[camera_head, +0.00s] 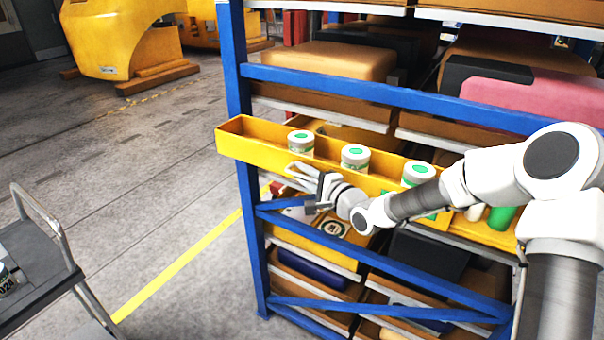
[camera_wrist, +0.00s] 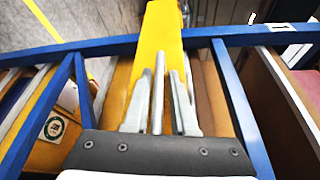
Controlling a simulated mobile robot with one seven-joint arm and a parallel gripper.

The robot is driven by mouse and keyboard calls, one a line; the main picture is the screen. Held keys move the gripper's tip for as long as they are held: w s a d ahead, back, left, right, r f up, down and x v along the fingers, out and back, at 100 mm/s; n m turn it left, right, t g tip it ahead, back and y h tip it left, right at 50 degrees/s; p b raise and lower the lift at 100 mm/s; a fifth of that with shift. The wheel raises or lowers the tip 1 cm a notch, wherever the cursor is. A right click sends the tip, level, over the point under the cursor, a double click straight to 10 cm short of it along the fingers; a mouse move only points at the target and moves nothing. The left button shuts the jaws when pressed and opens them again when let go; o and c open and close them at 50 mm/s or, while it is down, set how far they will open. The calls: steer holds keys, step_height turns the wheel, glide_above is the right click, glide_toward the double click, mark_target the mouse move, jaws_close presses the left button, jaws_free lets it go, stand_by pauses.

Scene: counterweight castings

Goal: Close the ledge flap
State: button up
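The yellow ledge (camera_head: 250,146) runs along the blue rack and carries white tins with green lids. Its long yellow front panel (camera_head: 235,144) is upright at the left end; I cannot tell for sure which part is the flap. My gripper (camera_head: 297,172) is just in front of the ledge, below the first two tins. In the wrist view, my gripper's fingers (camera_wrist: 159,90) are apart and point toward a yellow panel (camera_wrist: 162,35). A thin grey bar (camera_wrist: 158,95) shows between the fingers, with a gap on the right; I see no firm grip on it.
The blue rack post (camera_head: 233,60) and slanted blue braces (camera_head: 400,262) stand close around my arm. A tin (camera_head: 355,157) sits above my gripper. A grey cart (camera_head: 40,265) is at the lower left. The floor left of the rack is mostly clear.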

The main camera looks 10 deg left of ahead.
steer(key=v, duration=1.7)
steer(key=shift+r+b, duration=0.15)
steer(key=shift+b, duration=0.15)
steer(key=shift+s+d, duration=0.1)
